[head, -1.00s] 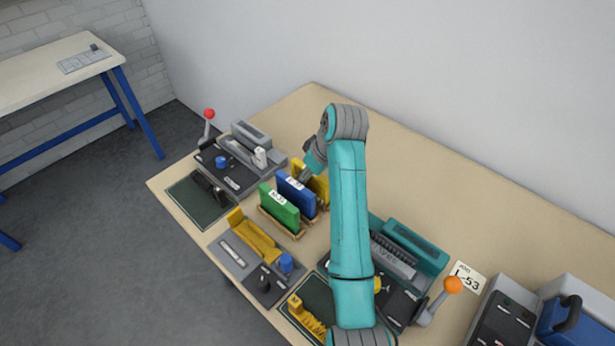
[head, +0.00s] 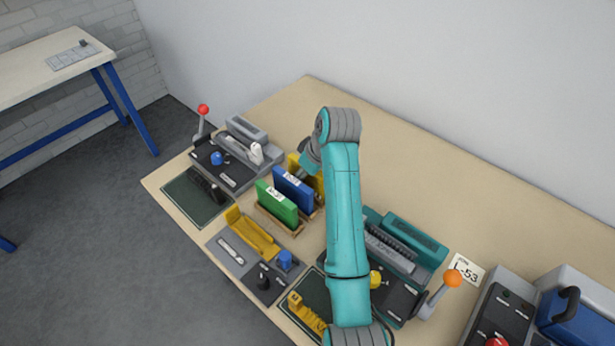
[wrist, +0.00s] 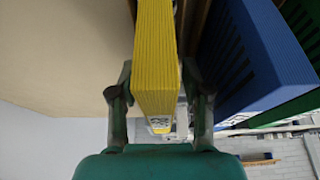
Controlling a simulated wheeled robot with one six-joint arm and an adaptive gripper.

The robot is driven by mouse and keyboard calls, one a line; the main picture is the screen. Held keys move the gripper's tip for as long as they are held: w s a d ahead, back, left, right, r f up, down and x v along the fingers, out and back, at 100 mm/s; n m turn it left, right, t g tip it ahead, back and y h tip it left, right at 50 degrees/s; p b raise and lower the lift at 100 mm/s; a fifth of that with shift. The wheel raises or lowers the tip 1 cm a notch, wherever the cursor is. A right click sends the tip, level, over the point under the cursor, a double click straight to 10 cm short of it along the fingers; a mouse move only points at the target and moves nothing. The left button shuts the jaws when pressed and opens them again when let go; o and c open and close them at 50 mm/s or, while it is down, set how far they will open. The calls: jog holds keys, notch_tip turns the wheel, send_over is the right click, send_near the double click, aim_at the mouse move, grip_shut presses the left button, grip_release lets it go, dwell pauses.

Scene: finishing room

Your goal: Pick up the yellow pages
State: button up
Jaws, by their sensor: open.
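The yellow pages (wrist: 155,60) stand upright as a thick ribbed block in the wrist view. In the head view the yellow pages (head: 293,164) stand behind the blue stack, mostly hidden by it and my arm. My gripper (wrist: 156,82) is open, with one finger on each side of the yellow pages. The left finger looks close to their side; I cannot tell whether either finger touches. In the head view my gripper (head: 307,168) is small and partly hidden at the yellow pages.
The blue stack (head: 291,190) stands right beside the yellow pages, and the green stack (head: 277,204) stands in front of it, in a wooden rack (head: 279,226). A black and grey machine (head: 225,172) is to the left; a teal binding machine (head: 415,240) is to the right. The table behind is clear.

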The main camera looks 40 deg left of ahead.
grip_shut()
jog(key=shift+r, duration=0.1)
dwell(0.3)
